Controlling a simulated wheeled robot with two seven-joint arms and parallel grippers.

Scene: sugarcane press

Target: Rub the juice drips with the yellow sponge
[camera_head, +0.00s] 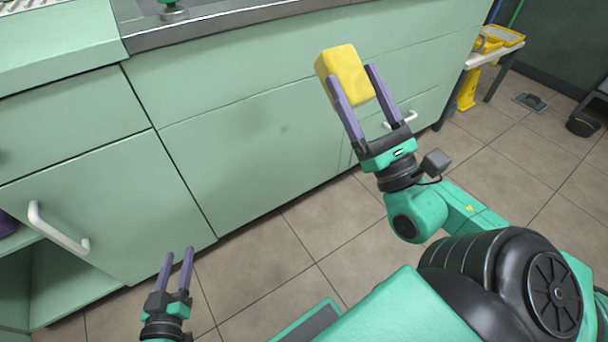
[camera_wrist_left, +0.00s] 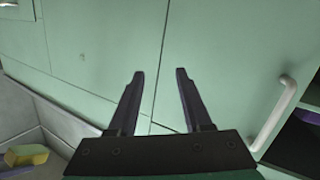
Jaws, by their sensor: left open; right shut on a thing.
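The yellow sponge (camera_head: 344,72) is a block held between the fingers of my right gripper (camera_head: 351,75), in front of the green cabinet fronts (camera_head: 240,125). My right gripper is shut on it, and the sponge appears tilted. My left gripper (camera_head: 178,253) is low at the left, open and empty; its two spread fingers also show in the left wrist view (camera_wrist_left: 159,73), facing the cabinet. A faint darker smudge (camera_head: 284,128) shows on the wide cabinet front; I cannot tell whether it is a juice drip. No other drips are clear.
A white door handle (camera_head: 58,228) sticks out at the left, above an open shelf space. The metal counter edge (camera_head: 225,25) runs along the top. A side table (camera_head: 489,50) with yellow items stands at the upper right. The tiled floor (camera_head: 310,235) is clear before the cabinets.

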